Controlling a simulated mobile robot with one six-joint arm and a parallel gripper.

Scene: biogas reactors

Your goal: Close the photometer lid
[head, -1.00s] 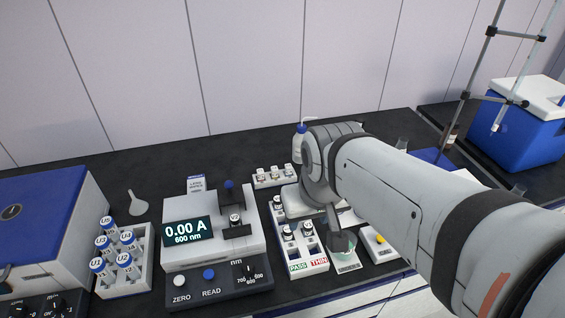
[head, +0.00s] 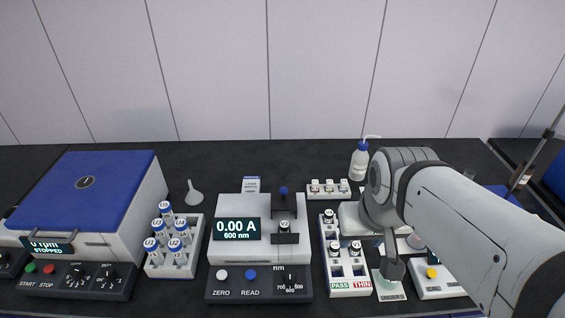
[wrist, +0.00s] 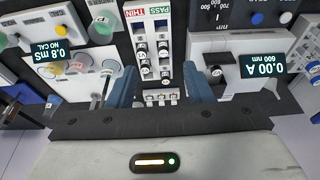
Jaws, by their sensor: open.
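The photometer (head: 226,255) is a white box with a dark front panel, left of my arm in the head view; its display reads 0.00 A, 600 nm. Its dark lid (head: 284,207) with a blue knob stands raised behind the sample well, where a capped vial (head: 284,228) sits. In the wrist view the photometer (wrist: 230,45) is at the right. My gripper (wrist: 160,82) is open and empty, with its blue fingers apart, right of the photometer in the head view. My arm partly hides it there.
A PASS/THIN rack (head: 349,286) with vials stands between photometer and gripper. A vial rack (head: 172,268) and a blue-lidded centrifuge (head: 90,190) are at the left. A small white rack (head: 328,195) and a wash bottle (head: 359,162) stand behind.

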